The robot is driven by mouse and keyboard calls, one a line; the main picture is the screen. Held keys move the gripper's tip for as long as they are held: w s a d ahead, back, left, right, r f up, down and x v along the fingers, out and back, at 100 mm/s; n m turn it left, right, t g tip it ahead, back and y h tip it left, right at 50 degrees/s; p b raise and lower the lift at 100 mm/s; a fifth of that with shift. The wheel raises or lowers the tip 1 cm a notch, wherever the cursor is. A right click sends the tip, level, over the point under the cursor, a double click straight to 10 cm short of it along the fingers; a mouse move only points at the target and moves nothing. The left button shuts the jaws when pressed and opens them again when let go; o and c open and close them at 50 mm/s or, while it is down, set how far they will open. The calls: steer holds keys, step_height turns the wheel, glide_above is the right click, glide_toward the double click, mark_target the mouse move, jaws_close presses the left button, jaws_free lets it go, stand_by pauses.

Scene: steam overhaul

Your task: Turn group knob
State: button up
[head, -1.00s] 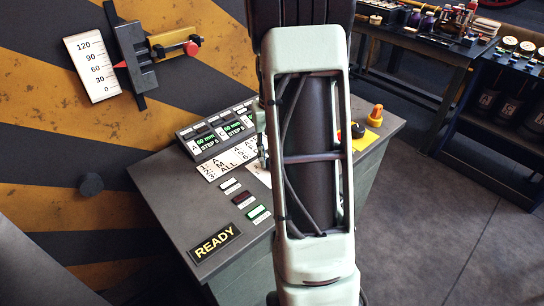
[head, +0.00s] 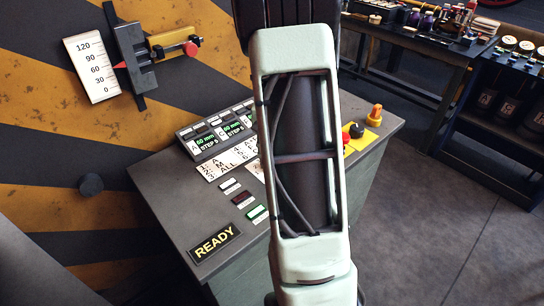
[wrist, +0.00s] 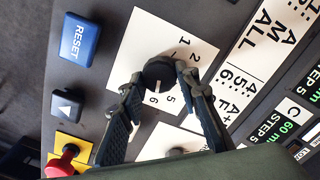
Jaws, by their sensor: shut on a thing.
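The group knob (wrist: 158,70) is a round black knob on a white plate (wrist: 143,32) in the wrist view. The numbers 1, 2, 5 and 6 show around it; the rest are hidden. In the head view my arm hides the knob and gripper.
Another knob (wrist: 178,152) sits below. Displays (head: 208,141) and a READY sign (head: 215,243) are on the console (head: 170,215).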

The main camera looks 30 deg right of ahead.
steer(key=shift+r, duration=0.1)
steer(key=o, duration=1.2)
steer(key=shift+c, duration=0.2)
step_height(320, 180, up, 12)
